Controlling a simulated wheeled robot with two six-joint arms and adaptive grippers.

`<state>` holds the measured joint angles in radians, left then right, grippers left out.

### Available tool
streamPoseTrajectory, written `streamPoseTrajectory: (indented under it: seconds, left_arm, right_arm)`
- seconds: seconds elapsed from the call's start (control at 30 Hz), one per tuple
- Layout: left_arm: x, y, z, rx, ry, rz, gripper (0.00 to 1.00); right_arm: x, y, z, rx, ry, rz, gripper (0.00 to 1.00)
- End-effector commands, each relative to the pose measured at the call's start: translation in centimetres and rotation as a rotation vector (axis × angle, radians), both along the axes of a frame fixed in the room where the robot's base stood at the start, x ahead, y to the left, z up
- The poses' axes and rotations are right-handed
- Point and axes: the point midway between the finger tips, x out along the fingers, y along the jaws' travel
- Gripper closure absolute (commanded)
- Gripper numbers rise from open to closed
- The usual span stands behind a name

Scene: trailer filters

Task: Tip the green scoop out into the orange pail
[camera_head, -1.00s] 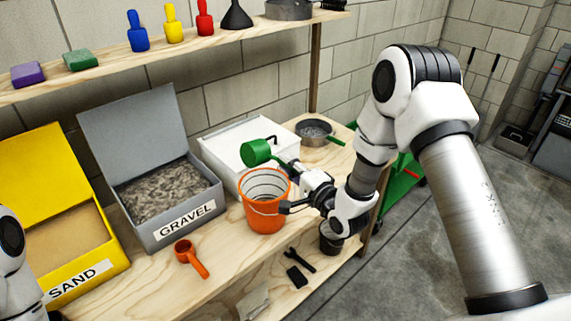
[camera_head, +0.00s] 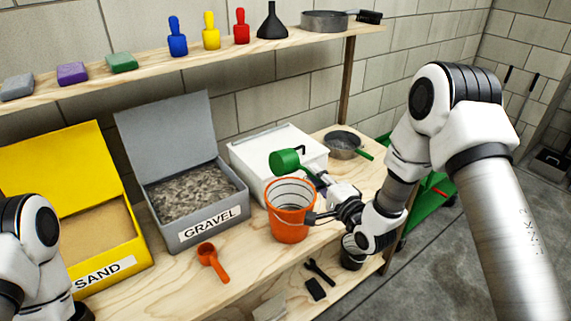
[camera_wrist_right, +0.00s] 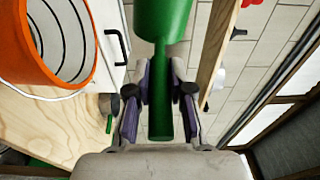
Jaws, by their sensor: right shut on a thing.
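The green scoop (camera_head: 286,161) is held by its handle in my right gripper (camera_head: 327,190), with its cup above the orange pail's back rim in the head view. In the right wrist view the scoop (camera_wrist_right: 162,20) runs between the shut fingers (camera_wrist_right: 160,95). The cup's inside is hidden, so I cannot tell what it holds. The orange pail (camera_head: 289,226) stands upright on the wooden bench and also shows in the right wrist view (camera_wrist_right: 25,45). Its visible inner wall is whitish with dark rings; its bottom is hidden. My left arm shows at the left edge, but its gripper is out of view.
A grey gravel bin (camera_head: 208,238) and a yellow sand bin (camera_head: 75,283) stand open left of the pail. A white box (camera_head: 262,150) is behind it. An orange scoop (camera_head: 211,262) lies on the bench front. A sieve (camera_head: 343,147) sits at the back right.

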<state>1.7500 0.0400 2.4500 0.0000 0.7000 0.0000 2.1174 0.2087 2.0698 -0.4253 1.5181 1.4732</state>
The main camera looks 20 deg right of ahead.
Motion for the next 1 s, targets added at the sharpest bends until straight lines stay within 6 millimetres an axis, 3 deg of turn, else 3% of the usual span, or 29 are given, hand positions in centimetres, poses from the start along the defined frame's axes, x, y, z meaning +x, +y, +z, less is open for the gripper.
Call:
streamPoseTrajectory:
  seconds: [0.17, 0.8, 1.0]
  left_arm:
    - [0.0, 0.0, -0.5, 0.0, 0.0, 0.0, 1.0]
    - [0.0, 0.0, -4.3, 0.0, 0.0, 0.0, 1.0]
    - [0.0, 0.0, -4.5, 0.0, 0.0, 0.0, 1.0]
  right_arm:
    - [0.0, 0.0, 0.0, -0.061, -0.025, 0.0, 1.0]
    - [0.0, -0.1, 3.4, -1.376, -0.554, -0.003, 1.0]
    - [0.0, 0.0, 4.1, -1.618, -0.649, 0.0, 1.0]
